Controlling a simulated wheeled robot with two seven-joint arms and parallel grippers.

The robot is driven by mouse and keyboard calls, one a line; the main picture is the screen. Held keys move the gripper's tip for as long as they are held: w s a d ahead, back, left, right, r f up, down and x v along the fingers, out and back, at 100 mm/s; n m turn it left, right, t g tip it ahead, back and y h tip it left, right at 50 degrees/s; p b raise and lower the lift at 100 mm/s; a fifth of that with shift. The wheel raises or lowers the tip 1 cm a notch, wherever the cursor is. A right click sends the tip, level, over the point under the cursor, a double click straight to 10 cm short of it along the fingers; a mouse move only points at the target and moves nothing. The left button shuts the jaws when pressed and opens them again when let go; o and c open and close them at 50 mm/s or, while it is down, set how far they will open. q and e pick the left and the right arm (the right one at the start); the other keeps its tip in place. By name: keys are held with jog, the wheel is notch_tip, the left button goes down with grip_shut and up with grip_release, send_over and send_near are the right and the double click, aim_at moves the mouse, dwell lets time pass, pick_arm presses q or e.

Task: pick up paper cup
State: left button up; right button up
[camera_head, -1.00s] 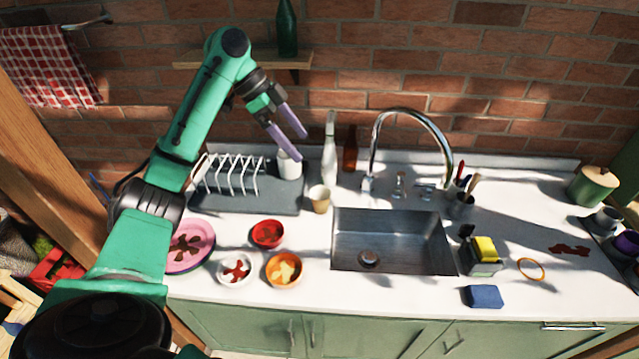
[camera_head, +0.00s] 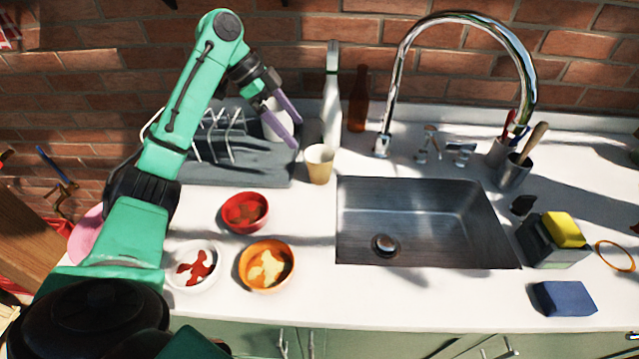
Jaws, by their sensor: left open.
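The paper cup (camera_head: 319,165) is tan with a pale inside. It stands upright on the white counter, between the dish rack and the sink's left edge. My left gripper (camera_head: 296,133) has purple fingers and is open. Its fingertips are above and a little left of the cup, apart from it, in front of a white cup (camera_head: 277,122) on the rack's tray that they partly hide. My right gripper is not in view.
A grey dish rack (camera_head: 240,163) stands left of the cup. A white bottle (camera_head: 332,100) and a brown bottle (camera_head: 358,100) stand behind it. The sink (camera_head: 425,222) with a tall tap is to the right. Red (camera_head: 245,212), white (camera_head: 194,266) and orange (camera_head: 266,266) bowls sit in front.

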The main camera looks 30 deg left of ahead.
aim_at(326, 169)
pick_arm(q)
jog(key=p+x, duration=0.3)
jog(key=x, duration=1.1)
jog(key=shift+s+d+r, duration=0.1)
jog(key=shift+d, duration=0.05)
jog(key=shift+d+f, duration=0.1)
jog(key=shift+f, duration=0.2)
jog(key=c, duration=1.1)
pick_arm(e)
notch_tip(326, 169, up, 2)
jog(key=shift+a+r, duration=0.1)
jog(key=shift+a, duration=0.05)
